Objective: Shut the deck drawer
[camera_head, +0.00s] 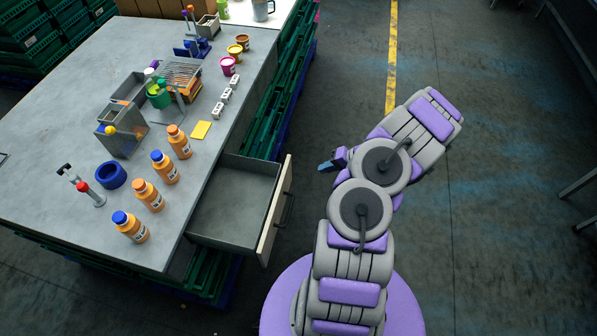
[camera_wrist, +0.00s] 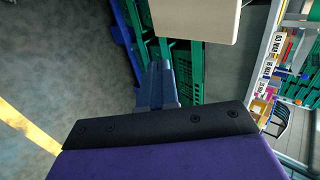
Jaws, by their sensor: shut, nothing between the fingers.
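The deck drawer (camera_head: 236,200) is pulled out from the right side of the grey table. Its inside looks empty. Its pale front panel (camera_head: 276,208) carries a dark handle (camera_head: 286,209). My gripper (camera_head: 325,167) is shut and empty, to the right of the drawer front and apart from it. In the wrist view the shut fingers (camera_wrist: 157,75) point toward green crates, and a pale panel, likely the drawer front (camera_wrist: 195,15), shows at the top. The handle is not visible in the wrist view.
Green crates (camera_head: 285,100) are under the table. The floor (camera_head: 480,190) to the right is open.

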